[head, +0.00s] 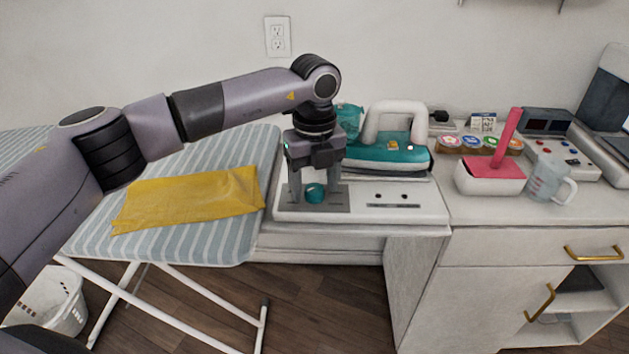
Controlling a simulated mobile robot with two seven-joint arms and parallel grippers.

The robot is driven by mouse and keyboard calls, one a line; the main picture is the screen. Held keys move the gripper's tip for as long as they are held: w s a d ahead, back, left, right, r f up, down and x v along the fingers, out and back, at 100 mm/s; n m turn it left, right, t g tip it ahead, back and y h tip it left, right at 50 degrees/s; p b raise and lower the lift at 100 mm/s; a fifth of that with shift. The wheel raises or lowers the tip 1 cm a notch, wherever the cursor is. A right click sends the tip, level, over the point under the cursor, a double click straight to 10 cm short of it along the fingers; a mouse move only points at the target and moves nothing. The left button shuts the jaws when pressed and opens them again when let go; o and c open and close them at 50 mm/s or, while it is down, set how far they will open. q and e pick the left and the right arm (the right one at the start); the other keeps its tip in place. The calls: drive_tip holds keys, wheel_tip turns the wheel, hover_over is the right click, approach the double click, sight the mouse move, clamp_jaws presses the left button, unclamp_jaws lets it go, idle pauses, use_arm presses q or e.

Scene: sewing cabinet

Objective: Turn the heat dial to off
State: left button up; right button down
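The heat dial (314,193) is a small round teal knob on a grey plate (340,198) at the left of a white iron station (432,210). A teal and white iron (385,151) rests on the station behind. My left gripper (314,197) points down over the dial. Its two fingers are apart, one on each side of the dial. I cannot tell whether they touch it. Any marks around the dial are too small to read. My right gripper is not in view.
A striped ironing board (210,243) with a folded yellow cloth (188,198) lies to the left. A white basket (57,303) sits on the floor.

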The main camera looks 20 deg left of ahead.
sight(315, 188)
use_arm(q)
wheel_tip(315, 188, up, 7)
drive_tip(key=shift+r, duration=0.1)
idle(0.5)
idle(0.3)
